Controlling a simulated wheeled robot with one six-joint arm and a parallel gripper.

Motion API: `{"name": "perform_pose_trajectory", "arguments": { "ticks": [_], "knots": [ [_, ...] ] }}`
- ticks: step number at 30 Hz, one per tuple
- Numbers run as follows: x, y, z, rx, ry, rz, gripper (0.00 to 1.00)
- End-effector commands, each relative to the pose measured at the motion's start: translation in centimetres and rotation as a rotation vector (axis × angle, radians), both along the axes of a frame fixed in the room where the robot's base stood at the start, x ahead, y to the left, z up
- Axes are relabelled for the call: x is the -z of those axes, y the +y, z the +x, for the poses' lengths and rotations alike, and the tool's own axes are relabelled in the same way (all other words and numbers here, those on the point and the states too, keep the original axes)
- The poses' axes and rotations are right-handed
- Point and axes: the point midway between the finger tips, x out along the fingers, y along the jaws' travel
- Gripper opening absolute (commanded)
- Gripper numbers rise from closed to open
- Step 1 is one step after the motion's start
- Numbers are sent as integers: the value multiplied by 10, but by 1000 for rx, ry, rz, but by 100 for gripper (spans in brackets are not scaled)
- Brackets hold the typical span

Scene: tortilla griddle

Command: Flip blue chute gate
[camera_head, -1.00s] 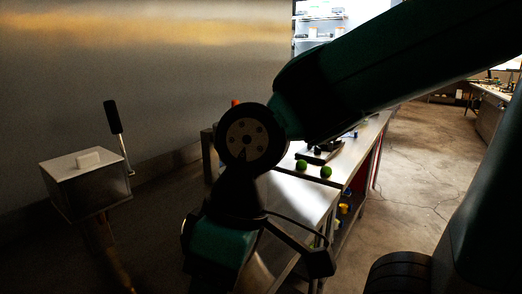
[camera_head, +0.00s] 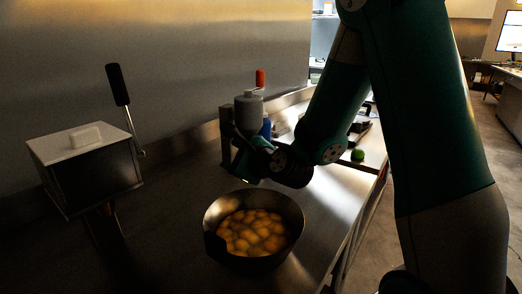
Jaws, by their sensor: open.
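A small blue part (camera_head: 266,127) shows just right of the grey cylinder of a red-handled device (camera_head: 248,112) at the back of the counter. It may be the blue chute gate; its shape and position are too small and dark to tell. My gripper (camera_head: 246,166) is at the end of my arm, low in front of that device and below the blue part. It is dark against the device, its fingers are hard to make out, and nothing is seen held in it. I cannot tell whether it touches the device.
A dark bowl (camera_head: 207,228) of yellowish round pieces stands on the steel counter (camera_head: 322,215) in front of my gripper. A metal box (camera_head: 95,177) with a white lid and black-handled lever is at left. A green ball (camera_head: 357,154) lies at right, beyond my arm.

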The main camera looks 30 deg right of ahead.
Motion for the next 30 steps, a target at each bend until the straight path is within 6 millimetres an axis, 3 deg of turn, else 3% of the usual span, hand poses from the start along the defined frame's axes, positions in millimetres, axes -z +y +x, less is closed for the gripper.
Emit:
{"name": "perform_pose_trajectory", "arguments": {
  "ticks": [1, 3, 6, 9, 14, 30],
  "knots": [
    [13, -26, 6, 118, -32, 122, 53],
    [19, -57, 9, 256, -98, 279, 53],
    [24, -88, 8, 386, -181, 435, 53],
    [26, -103, 6, 446, -236, 513, 53],
    [22, -112, 12, 472, -261, 552, 53],
    [20, -126, 70, 468, -258, 549, 53]
  ]
}}
